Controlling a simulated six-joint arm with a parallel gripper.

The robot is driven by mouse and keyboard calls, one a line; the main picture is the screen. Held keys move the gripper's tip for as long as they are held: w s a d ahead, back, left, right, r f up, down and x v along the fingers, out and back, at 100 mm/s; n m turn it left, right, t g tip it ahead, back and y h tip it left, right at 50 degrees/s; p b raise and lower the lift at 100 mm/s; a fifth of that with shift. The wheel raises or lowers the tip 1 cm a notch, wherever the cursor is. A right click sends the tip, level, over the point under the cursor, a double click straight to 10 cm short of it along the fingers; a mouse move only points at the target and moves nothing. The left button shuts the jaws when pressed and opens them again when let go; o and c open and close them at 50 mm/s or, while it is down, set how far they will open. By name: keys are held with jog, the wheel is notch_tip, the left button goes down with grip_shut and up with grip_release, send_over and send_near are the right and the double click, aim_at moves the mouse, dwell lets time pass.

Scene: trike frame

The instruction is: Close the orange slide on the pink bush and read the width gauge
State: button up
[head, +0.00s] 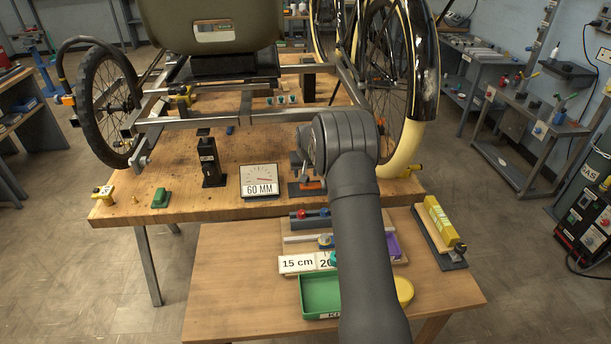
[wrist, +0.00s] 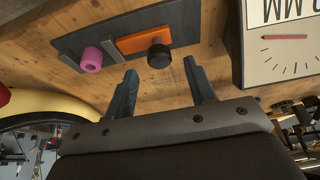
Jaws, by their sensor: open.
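The orange slide (wrist: 135,43) lies on a dark base plate (wrist: 185,27) in the wrist view, with a round black knob (wrist: 159,56) on it. The pink bush (wrist: 91,60) stands on the same plate, left of the slide, with a visible gap between them. A grey block shows on either side of the bush. My gripper (wrist: 163,80) is open and empty, its two fingertips on either side of the knob, with no contact visible. In the head view the orange slide (head: 313,184) is partly visible beside my arm. The width gauge (head: 259,180) stands left of it, labelled 60 MM.
The trike frame (head: 205,121) rises over the wooden bench. A black post (head: 210,163) and a green block (head: 161,198) stand left of the gauge.

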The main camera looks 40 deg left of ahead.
jog(key=shift+x, duration=1.3)
jog(key=c, duration=0.7)
jog(key=shift+o, duration=0.5)
jog(key=shift+w+d, duration=1.55)
jog(key=shift+w, duration=0.05)
jog(key=o, duration=0.6)
jog(key=shift+w+d, duration=0.15)
jog(key=shift+r, duration=0.1)
jog(key=shift+r, duration=0.3)
jog(key=v, duration=1.6)
jog(key=shift+s+r, duration=0.25)
jog(key=shift+s, duration=0.1)
